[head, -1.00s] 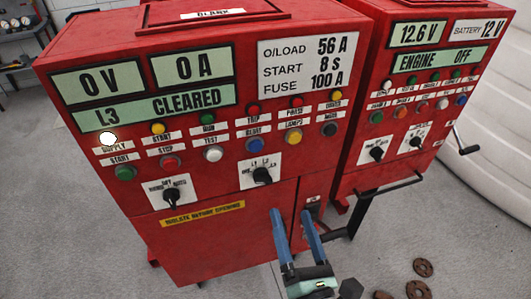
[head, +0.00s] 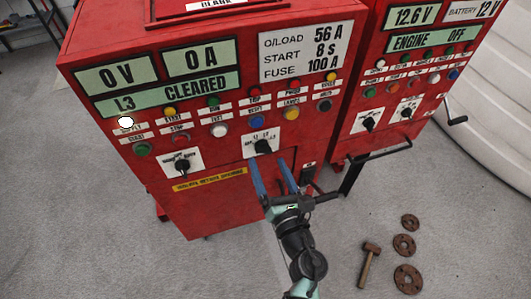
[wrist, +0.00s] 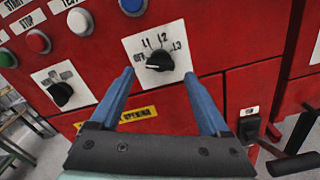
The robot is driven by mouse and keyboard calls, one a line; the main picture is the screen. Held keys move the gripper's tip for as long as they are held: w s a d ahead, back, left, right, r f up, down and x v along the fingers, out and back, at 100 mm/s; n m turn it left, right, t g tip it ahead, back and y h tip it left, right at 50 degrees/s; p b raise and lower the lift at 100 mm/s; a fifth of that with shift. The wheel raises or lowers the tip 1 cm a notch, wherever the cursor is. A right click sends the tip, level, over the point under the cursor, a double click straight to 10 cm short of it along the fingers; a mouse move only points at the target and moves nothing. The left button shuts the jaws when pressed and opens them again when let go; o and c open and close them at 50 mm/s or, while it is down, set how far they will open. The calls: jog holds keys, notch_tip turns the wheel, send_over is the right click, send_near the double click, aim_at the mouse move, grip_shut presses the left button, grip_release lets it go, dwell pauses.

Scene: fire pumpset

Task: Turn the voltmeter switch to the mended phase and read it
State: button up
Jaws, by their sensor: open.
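The voltmeter switch (head: 263,147) is a black knob on a white plate on the red panel. In the wrist view the knob (wrist: 159,61) sits among the marks OFF, L1, L2 and L3, and its pale pointer line faces left, near OFF. My gripper (head: 268,165) is open, with its blue fingers pointing at the panel just below the switch. In the wrist view the fingers (wrist: 158,76) stand either side of and below the knob, with nothing between them. The voltmeter display (head: 117,74) reads 0 V, and the strip under it (head: 160,97) reads L3 CLEARED.
A second black selector (head: 182,166) is left of the switch, with rows of coloured buttons above. A hammer (head: 369,262) and rusty discs (head: 404,245) lie on the floor. A yellow label (head: 210,179) is below the selectors.

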aim_at(263, 148)
jog(key=x, duration=0.3)
jog(key=shift+w, duration=0.1)
grip_shut()
dwell(0.4)
